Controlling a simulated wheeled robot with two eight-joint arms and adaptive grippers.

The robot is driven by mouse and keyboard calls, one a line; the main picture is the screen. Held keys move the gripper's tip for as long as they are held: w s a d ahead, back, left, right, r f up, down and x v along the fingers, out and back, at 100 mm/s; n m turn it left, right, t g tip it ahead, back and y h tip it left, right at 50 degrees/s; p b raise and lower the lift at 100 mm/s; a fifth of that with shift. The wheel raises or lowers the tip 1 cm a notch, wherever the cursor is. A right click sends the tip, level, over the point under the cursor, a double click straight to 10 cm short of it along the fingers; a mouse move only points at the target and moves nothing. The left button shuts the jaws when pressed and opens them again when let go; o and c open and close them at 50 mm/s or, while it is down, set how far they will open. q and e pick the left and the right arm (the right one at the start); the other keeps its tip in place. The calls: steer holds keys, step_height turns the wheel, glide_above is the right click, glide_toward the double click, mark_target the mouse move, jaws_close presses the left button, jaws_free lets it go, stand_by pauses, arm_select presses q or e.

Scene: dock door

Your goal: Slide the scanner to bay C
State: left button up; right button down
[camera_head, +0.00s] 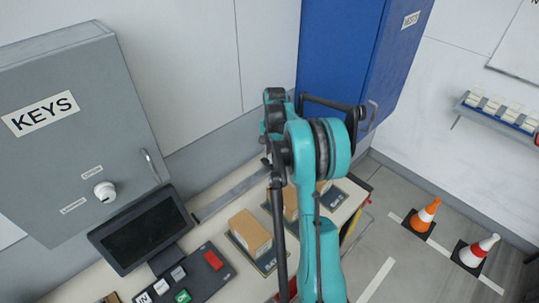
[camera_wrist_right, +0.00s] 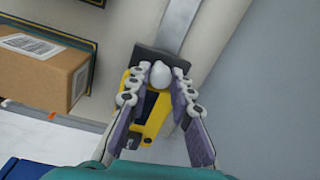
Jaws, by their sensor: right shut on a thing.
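The yellow scanner (camera_wrist_right: 155,122) with a dark screen shows in the wrist view, on a dark carriage (camera_wrist_right: 150,58) with a pale round knob (camera_wrist_right: 160,72). The carriage sits at a metal rail (camera_wrist_right: 178,25). My right gripper (camera_wrist_right: 156,80) has its two fingers on either side of the knob and is shut on it. In the head view my right arm hides the scanner and its fingertips; the rail (camera_head: 232,190) runs along the back of the counter. Bay C's marking cannot be made out. My left gripper is not in view.
Cardboard boxes (camera_head: 250,234) stand on dark mats in front of the rail; one box (camera_wrist_right: 42,72) is left of the gripper in the wrist view. A black monitor (camera_head: 142,236), key cabinet (camera_head: 85,140) and blue cabinet (camera_head: 340,55) stand around. Cones (camera_head: 425,216) are on the floor.

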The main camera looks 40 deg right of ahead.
steer(key=shift+d+r, duration=0.1)
steer(key=shift+d, duration=0.15)
steer(key=c, duration=1.6)
jaws_free()
step_height(320, 180, up, 12)
steer(key=shift+s, duration=0.25)
